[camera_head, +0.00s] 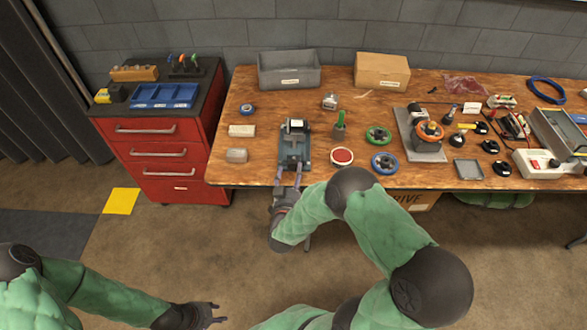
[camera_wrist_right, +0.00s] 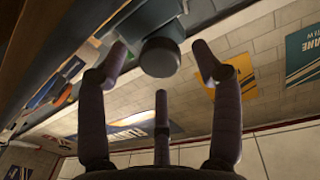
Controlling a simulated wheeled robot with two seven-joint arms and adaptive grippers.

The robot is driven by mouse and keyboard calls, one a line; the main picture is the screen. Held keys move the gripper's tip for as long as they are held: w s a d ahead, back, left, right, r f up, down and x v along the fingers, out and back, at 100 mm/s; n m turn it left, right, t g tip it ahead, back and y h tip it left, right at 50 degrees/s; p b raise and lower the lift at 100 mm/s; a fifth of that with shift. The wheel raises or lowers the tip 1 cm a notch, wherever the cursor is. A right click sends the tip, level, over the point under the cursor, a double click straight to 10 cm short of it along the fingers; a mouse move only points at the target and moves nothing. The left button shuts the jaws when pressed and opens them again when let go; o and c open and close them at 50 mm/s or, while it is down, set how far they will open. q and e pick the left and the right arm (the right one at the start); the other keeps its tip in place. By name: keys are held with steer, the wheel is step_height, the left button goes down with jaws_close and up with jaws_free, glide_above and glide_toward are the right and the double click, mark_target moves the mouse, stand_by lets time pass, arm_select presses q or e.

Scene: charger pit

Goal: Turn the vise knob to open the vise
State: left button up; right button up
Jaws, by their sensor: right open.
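The blue-grey vise (camera_head: 294,150) stands at the front edge of the wooden workbench, left of the middle, with a dark block with a white top at its far end. My right gripper (camera_head: 288,183) is just in front of the vise. In the right wrist view, the open fingers (camera_wrist_right: 160,65) are spread around the region below the round dark vise knob (camera_wrist_right: 160,55). The knob lies between the fingertips, and no contact shows. My left gripper (camera_head: 214,313) is low in the head view, away from the bench, its fingers apart and empty.
A red drawer cabinet (camera_head: 165,150) stands left of the workbench (camera_head: 250,175). A grey bin (camera_head: 289,70) and a cardboard box (camera_head: 382,71) are at the back. Green (camera_head: 378,135) and blue (camera_head: 384,163) handwheels and a red-topped round item (camera_head: 342,156) lie right of the vise.

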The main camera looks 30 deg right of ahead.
mark_target(293, 168)
steer(key=shift+b+x, duration=0.35)
steer(key=shift+x, duration=1.45)
steer(key=shift+s, duration=0.1)
steer(key=c, duration=1.2)
